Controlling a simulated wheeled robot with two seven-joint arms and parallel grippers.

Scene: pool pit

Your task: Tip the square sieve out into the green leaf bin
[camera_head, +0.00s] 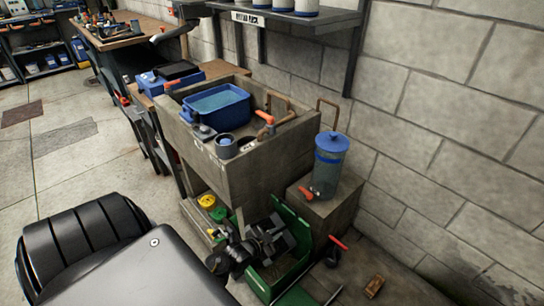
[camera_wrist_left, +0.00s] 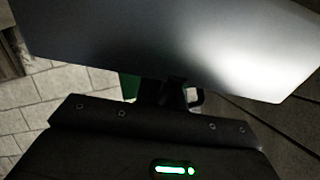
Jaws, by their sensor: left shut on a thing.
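The green leaf bin (camera_head: 295,277) stands low on the floor in front of the stone sink, its green walls showing around a dark shape. My left gripper (camera_head: 262,246) is over the bin's left side, dark and partly hidden by its own wrist. It is shut on what looks like the square sieve (camera_head: 280,236), a dark, tilted, boxy shape at the bin's back wall. What the sieve holds cannot be seen. In the left wrist view a smooth grey panel fills the top, and I cannot tell what it is. A bit of green (camera_wrist_left: 130,86) shows behind the gripper. My right gripper is not in view.
The sink (camera_head: 240,175) holds a blue tub (camera_head: 216,106). Yellow items (camera_head: 207,202) sit under the sink. An orange-handled tool (camera_head: 335,250) is right of the bin. A block wall closes the right side.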

